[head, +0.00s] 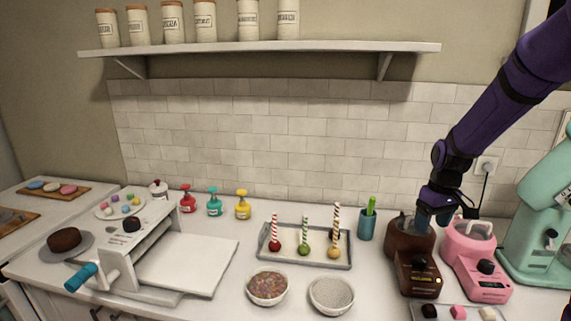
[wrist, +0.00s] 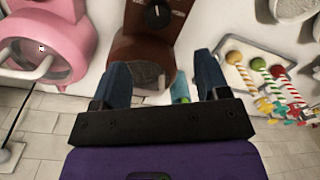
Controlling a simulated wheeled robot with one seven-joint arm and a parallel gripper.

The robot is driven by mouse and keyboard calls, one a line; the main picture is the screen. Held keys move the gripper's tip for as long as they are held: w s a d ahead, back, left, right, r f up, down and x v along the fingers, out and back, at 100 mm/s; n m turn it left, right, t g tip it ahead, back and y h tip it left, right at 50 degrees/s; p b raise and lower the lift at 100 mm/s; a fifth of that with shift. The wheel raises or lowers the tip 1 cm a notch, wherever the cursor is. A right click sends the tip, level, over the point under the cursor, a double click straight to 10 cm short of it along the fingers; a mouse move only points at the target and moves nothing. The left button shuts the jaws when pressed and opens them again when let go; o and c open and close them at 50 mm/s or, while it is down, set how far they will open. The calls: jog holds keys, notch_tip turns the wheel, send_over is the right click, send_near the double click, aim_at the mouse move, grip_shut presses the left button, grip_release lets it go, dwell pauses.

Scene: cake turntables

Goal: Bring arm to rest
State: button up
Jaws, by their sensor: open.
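My purple arm comes in from the upper right in the head view. My gripper (head: 434,215) points down over the brown machine (head: 417,273). In the wrist view my gripper (wrist: 165,80) has its two blue fingers spread apart with nothing between them. The brown machine (wrist: 152,45) lies beyond the fingertips there. I cannot tell how far above it the fingers are.
A pink machine (head: 474,263) and a mint mixer (head: 540,235) stand to the right. A blue cup (head: 366,226) and a tray (head: 262,251) with striped sticks stand to the left. Two bowls sit in front. A shelf (head: 260,48) with jars runs above.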

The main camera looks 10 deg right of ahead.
jog(key=s+a+r+m+t+h, duration=0.1)
jog(key=s+a+r, duration=0.3)
jog(key=s+r, duration=0.3)
jog(key=s+a+r+t, duration=0.1)
jog(key=s+a+r, duration=0.4)
jog(key=r, duration=0.4)
jog(key=s+a+r+t, duration=0.1)
jog(key=s+a+r, duration=0.1)
jog(key=s, duration=0.5)
jog(key=s+a+r+m+t, duration=0.1)
jog(key=s+a+r+t, duration=0.1)
jog(key=s, duration=0.5)
jog(key=shift+s+a+r, duration=0.25)
jog(key=shift+r, duration=0.1)
